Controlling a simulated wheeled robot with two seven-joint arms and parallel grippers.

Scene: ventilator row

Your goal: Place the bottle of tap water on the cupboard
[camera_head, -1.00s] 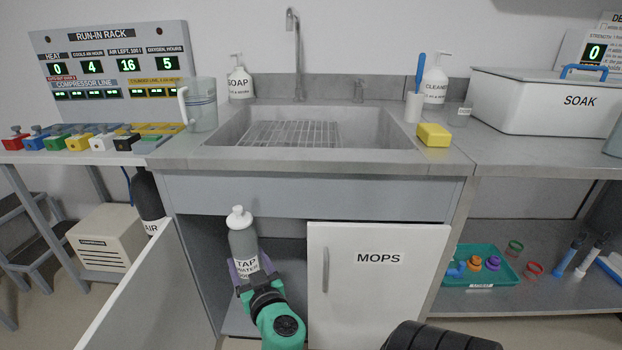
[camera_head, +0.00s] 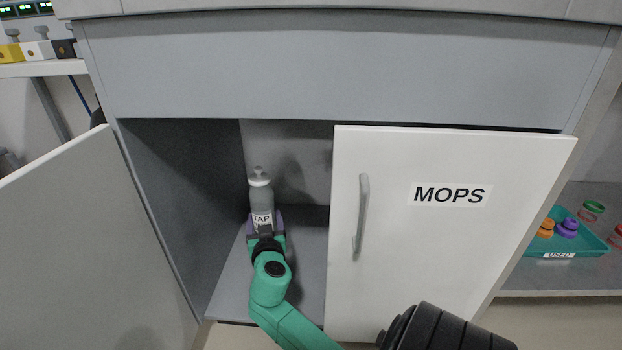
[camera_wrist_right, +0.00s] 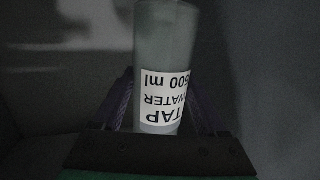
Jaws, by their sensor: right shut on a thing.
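The bottle of tap water (camera_head: 261,197) is grey with a pale cap and a white TAP label. It stands upright inside the open left half of the cupboard (camera_head: 222,290). My right gripper (camera_head: 265,228) is shut around the lower part of the bottle. In the right wrist view the bottle (camera_wrist_right: 165,60) sits between the two fingers (camera_wrist_right: 165,110), its label upside down. Whether its base touches the cupboard floor is hidden by the gripper. My left gripper is not in view.
The cupboard's left door (camera_head: 95,240) stands open. The right door (camera_head: 450,240), marked MOPS, is shut and close to my right arm. The sink cabinet front (camera_head: 330,70) is above the opening. A teal tray (camera_head: 590,240) lies on a shelf at the right.

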